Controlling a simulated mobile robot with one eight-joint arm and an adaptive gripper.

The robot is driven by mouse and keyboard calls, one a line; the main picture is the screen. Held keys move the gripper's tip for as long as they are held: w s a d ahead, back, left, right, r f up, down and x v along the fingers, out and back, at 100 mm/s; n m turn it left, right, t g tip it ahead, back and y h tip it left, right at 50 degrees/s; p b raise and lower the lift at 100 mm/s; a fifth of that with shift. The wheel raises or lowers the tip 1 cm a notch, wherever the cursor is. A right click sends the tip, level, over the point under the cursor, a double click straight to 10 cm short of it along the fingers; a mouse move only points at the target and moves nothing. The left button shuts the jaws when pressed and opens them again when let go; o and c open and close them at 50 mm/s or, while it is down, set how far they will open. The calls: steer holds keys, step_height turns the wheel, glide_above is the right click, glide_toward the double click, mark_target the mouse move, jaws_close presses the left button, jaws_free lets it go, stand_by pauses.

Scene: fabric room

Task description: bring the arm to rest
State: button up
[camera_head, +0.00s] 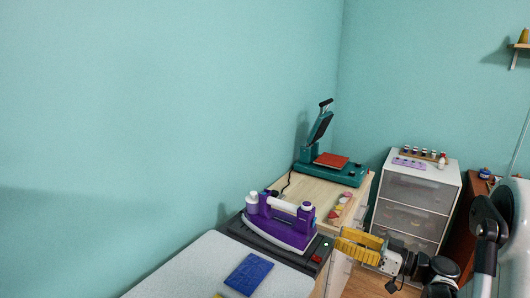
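My arm (492,243) comes in from the right edge, in white and black links. My gripper (341,240), with yellow fingers, points left beside the front edge of the wooden cabinet, just right of the black iron base. The two fingers look close together, but the gap between them is too small to judge. I see nothing clearly held.
A purple iron (281,224) rests on a black base (246,231). A pale padded board (191,268) bears a blue folded piece (249,274). A teal heat press (338,173) stands on the wooden cabinet (304,191). A white drawer unit (417,177) stands behind my gripper. Wooden floor shows below.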

steer(key=s+a+r+m+g+h, duration=0.3)
steer(key=s+a+m+g+h, duration=0.25)
steer(key=a, duration=0.45)
steer(key=s+d+m+t+h, duration=0.1)
steer(key=s+h, duration=0.3)
steer(key=s, duration=0.5)
steer(key=s+d+m+t+h, duration=0.1)
steer(key=s+h, duration=0.4)
steer(key=s, duration=0.5)
steer(key=d+m, duration=0.1)
steer(key=d, duration=0.1)
steer(key=shift+d, duration=0.3)
